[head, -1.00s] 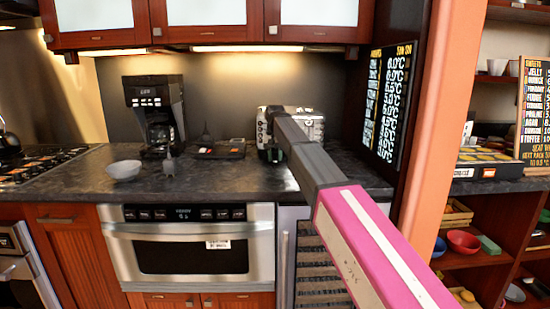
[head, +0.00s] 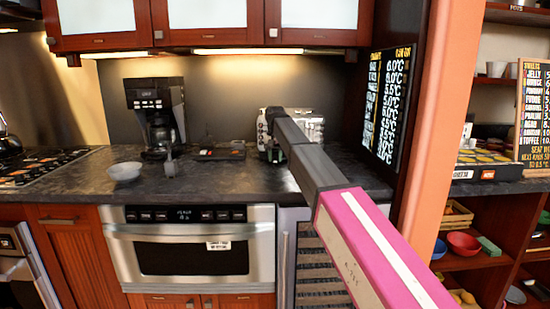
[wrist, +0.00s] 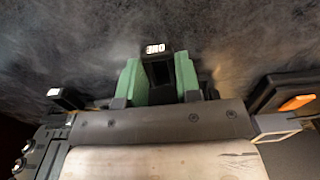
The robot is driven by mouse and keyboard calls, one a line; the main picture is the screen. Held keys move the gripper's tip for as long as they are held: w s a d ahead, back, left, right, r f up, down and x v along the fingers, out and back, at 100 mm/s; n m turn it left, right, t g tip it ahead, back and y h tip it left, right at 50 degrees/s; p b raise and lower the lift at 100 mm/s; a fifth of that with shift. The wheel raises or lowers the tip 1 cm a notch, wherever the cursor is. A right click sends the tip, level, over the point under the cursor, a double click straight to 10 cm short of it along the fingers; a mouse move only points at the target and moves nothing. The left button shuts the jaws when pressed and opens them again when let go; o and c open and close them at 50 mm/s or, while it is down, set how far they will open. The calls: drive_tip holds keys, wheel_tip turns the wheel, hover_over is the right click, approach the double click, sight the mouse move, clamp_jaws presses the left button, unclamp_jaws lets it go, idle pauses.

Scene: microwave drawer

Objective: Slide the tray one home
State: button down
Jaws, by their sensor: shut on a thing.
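In the wrist view my gripper (wrist: 160,78) has its green fingers closed on both sides of a narrow dark piece, the tray one tab (wrist: 154,49), whose white lettering appears to read ONE upside down. It is over the dark mottled countertop (wrist: 250,45). How far the tray behind the tab extends is hidden by my gripper. In the head view my gripper (head: 273,153) is small and low at the counter, in front of the silver toaster-like appliance (head: 312,125). The steel microwave drawer (head: 190,260) below the counter is shut.
A dark flat tray with small items (head: 222,153) lies left of my gripper. A coffee maker (head: 158,110) and white bowl (head: 125,171) stand further left. In the wrist view, a dark block with a white label (wrist: 67,97) is at left.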

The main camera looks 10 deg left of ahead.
drive_tip(key=shift+w+a+r, duration=0.1)
drive_tip(key=shift+w+a, duration=0.05)
drive_tip(key=shift+w, duration=0.4)
drive_tip(key=shift+w+a+r, duration=0.1)
drive_tip(key=shift+w+a, duration=0.05)
drive_tip(key=shift+w, duration=0.4)
drive_tip(key=c, duration=0.7)
unclamp_jaws()
drive_tip(key=shift+c, duration=0.2)
drive_tip(key=shift+s, duration=0.1)
drive_tip(key=shift+s+a+r, duration=0.1)
drive_tip(key=shift+s, duration=1.15)
drive_tip(key=shift+s+d+r, duration=0.3)
drive_tip(key=shift+s, duration=0.85)
drive_tip(key=shift+s+d+r, duration=0.3)
drive_tip(key=shift+s, duration=0.9)
drive_tip(key=shift+s+d+r, duration=0.3)
drive_tip(key=shift+s, duration=0.85)
